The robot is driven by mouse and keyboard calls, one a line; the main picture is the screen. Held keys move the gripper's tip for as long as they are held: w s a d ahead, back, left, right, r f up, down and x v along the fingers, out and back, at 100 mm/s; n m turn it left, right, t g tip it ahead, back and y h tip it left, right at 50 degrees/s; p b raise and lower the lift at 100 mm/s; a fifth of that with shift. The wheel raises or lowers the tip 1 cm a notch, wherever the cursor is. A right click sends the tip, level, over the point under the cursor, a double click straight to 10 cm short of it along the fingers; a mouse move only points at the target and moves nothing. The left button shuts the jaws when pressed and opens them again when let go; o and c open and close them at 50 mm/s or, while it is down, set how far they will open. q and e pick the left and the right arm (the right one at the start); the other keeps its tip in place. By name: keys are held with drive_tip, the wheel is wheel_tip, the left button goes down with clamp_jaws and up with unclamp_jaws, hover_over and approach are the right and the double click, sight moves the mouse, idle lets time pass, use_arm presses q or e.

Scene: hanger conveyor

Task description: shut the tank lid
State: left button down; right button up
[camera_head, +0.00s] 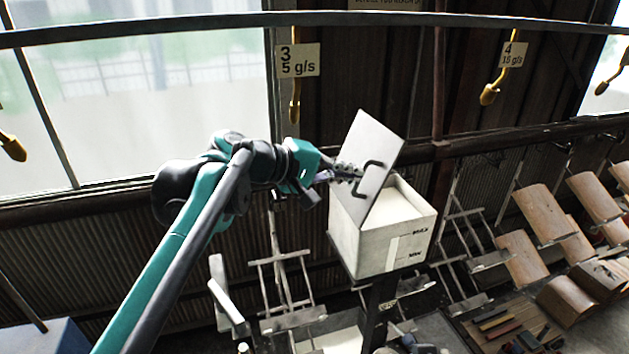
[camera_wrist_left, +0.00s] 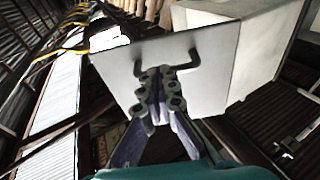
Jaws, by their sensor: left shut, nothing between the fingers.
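The tank (camera_head: 385,240) is a white box with MAX and MIN marks, standing on a dark post right of centre in the head view. Its lid (camera_head: 364,150) is a flat grey plate, raised and tilted up, with a dark bar handle (camera_head: 374,170); part of the tank's open top shows beside it. My left gripper (camera_head: 352,174) is shut and empty at the lid's left side, close to the handle. In the left wrist view the fingertips (camera_wrist_left: 160,84) overlap the lid plate (camera_wrist_left: 208,85) below the handle (camera_wrist_left: 190,58); whether they touch it is unclear. My right gripper is not in view.
A dark overhead rail (camera_head: 200,28) crosses the top, with yellow hooks (camera_head: 490,92) and number signs (camera_head: 298,60) hanging from it. Wooden chairs and panels (camera_head: 545,212) fill the right side. A window (camera_head: 130,110) is at the left.

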sight(379, 172)
use_arm(q)
drive_tip(key=shift+g+y, duration=0.3)
drive_tip(key=shift+y, duration=0.5)
drive_tip(key=d, duration=0.1)
drive_tip(key=w+d+p, duration=0.1)
drive_tip(key=d, duration=0.3)
drive_tip(key=shift+w+f, duration=0.15)
drive_tip(key=shift+w, duration=0.2)
drive_tip(key=w+d+f+y, duration=0.1)
drive_tip(key=w+d+f, duration=0.1)
drive_tip(key=d+f, duration=0.4)
drive_tip(key=shift+w+d+g, duration=0.3)
drive_tip(key=shift+d, duration=0.7)
drive_tip(key=shift+f, duration=0.1)
drive_tip(key=shift+a, duration=0.1)
